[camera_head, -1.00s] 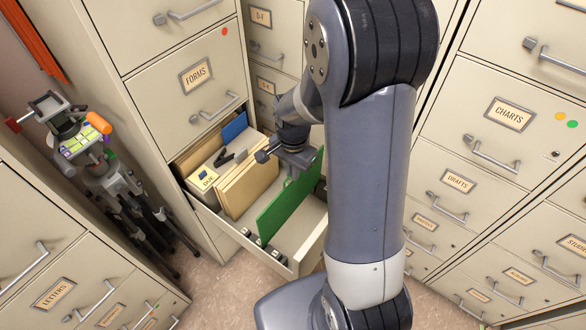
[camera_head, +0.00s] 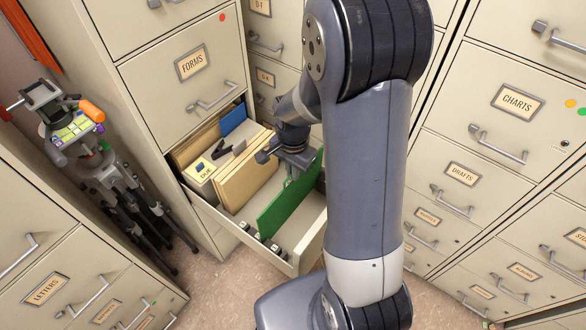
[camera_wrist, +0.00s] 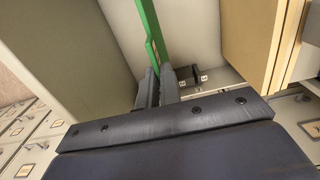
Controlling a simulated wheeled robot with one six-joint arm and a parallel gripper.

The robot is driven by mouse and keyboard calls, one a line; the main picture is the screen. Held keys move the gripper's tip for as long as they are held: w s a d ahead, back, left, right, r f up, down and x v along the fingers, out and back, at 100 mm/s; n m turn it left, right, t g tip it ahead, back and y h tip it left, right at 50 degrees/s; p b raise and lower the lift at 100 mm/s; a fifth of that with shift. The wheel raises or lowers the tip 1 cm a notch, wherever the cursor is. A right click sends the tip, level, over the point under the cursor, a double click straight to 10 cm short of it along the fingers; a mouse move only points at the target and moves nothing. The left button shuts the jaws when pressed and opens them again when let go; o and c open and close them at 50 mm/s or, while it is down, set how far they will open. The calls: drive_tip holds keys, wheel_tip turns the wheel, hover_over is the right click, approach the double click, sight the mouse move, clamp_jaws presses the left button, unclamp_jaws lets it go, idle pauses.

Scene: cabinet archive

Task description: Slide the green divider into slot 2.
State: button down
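The green divider (camera_head: 283,212) stands upright in the open drawer, in front of the tan folders. My gripper (camera_head: 291,179) is above its upper edge. In the wrist view my gripper (camera_wrist: 160,86) has its fingers closed on the green divider (camera_wrist: 147,25). Small dark slot holders (camera_head: 262,239) run along the drawer's left side, and the divider's lower left corner is close to them. Some holders (camera_wrist: 192,77) also show in the wrist view. I cannot read slot numbers or tell whether the divider's lower edge sits in a slot.
Tan folders (camera_head: 246,181), a box labelled DUE (camera_head: 203,171) and a blue folder (camera_head: 233,120) fill the drawer's rear. The drawer's front panel (camera_head: 245,238) bounds it. A tripod (camera_head: 125,195) stands left. My arm hides part of the drawer's right side.

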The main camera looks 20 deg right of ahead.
drive_tip(key=shift+f+b, duration=1.2)
drive_tip(key=shift+f, duration=0.45)
drive_tip(key=c, duration=1.5)
unclamp_jaws()
drive_tip(key=shift+c, duration=0.2)
drive_tip(key=shift+r, duration=0.2)
drive_tip(key=shift+r+p, duration=2.8)
drive_tip(key=shift+r, duration=0.6)
wheel_tip(320, 180, up, 11)
